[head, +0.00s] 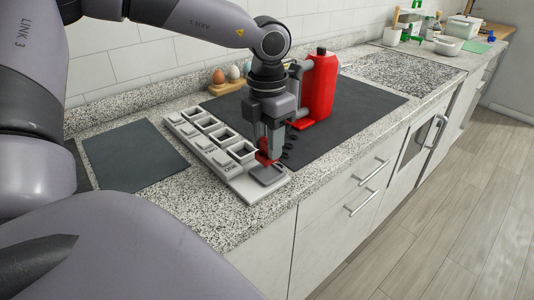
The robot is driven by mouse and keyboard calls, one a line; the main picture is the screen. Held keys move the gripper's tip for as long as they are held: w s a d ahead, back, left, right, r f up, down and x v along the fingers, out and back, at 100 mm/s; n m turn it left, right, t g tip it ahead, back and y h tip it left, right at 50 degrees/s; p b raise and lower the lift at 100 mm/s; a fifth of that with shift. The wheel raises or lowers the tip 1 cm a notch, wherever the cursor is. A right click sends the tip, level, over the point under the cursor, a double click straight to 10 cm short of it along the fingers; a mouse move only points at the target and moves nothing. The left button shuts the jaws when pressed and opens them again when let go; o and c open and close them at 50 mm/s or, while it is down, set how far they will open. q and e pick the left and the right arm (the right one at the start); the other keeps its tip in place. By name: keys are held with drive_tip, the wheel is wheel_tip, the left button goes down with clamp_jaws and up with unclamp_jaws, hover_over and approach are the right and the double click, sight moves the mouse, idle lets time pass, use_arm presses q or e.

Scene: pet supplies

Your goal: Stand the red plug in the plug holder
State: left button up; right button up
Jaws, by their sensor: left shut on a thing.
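My left gripper (270,149) points down over the near right end of the plug holder and is shut on the red plug (264,156). Only part of the red plug shows between and beside the fingers. The plug holder (219,157) is a long pale tray with several square, labelled compartments in a row, lying on the granite counter. The plug is at the end compartment, close above a grey square part (267,175). I cannot tell whether the plug touches the holder. My right gripper is not in view.
A tall red container (320,88) stands on the dark mat (365,99) just behind my left gripper. Small black round parts (290,152) lie beside the gripper. Eggs on a wooden stand (226,86) are by the wall. Another dark mat (133,154) lies left, bare.

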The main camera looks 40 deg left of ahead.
use_arm(q)
wheel_tip(320, 180, down, 4)
drive_tip(key=shift+r, duration=0.25)
drive_tip(key=shift+f, duration=0.15)
drive_tip(key=o, duration=1)
drive_tip(key=shift+o, duration=0.2)
drive_tip(key=shift+r, duration=0.4)
wheel_tip(320, 180, up, 12)
drive_tip(key=shift+f, duration=0.15)
